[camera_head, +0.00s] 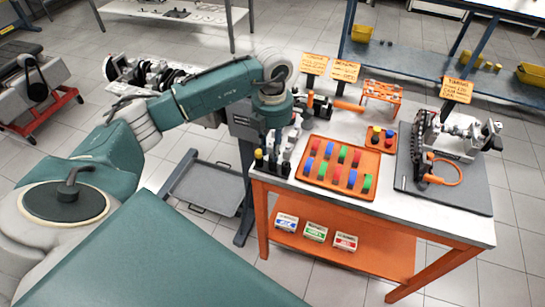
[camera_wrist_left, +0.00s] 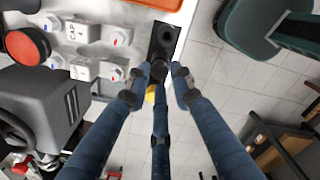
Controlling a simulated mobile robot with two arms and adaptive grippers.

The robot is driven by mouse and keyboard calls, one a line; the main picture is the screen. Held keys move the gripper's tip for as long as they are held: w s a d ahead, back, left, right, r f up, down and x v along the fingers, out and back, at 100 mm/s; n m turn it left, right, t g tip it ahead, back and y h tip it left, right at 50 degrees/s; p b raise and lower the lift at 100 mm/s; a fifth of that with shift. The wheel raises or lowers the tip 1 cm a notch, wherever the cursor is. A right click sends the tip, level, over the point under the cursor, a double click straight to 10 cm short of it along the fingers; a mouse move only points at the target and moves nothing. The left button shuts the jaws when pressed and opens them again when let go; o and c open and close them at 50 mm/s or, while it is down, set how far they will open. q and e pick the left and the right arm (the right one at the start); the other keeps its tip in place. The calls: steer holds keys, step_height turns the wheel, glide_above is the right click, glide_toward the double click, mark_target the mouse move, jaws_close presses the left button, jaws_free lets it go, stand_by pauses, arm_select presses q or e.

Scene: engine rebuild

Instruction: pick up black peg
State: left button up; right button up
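My left gripper (camera_head: 277,155) reaches down over the near left corner of the table, at a small black holder (camera_head: 268,171). In the left wrist view its blue fingers (camera_wrist_left: 159,75) are spread apart over the holder (camera_wrist_left: 158,52), so it looks open. A dark round shape, like a black peg or a hole (camera_wrist_left: 180,39), shows on the holder just beyond the fingertips. A yellow-topped peg (camera_head: 258,154) stands at the holder's left end; its yellow (camera_wrist_left: 150,95) shows between the fingers. The fingers partly hide the holder, and I cannot tell whether they touch a peg. My right gripper is not in view.
An orange tray (camera_head: 327,187) with several red, green and blue pegs lies just right of the gripper. A smaller orange tray (camera_head: 369,143) lies behind it. An engine part (camera_head: 455,135) stands on a grey mat (camera_head: 465,198) at right. Small boxes (camera_head: 315,231) sit on the lower shelf.

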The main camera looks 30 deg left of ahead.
arm_select(q)
steer(key=shift+f, duration=1.15)
jaws_close()
steer(key=shift+r, duration=0.1)
step_height(320, 180, up, 20)
steer(key=b, duration=0.2)
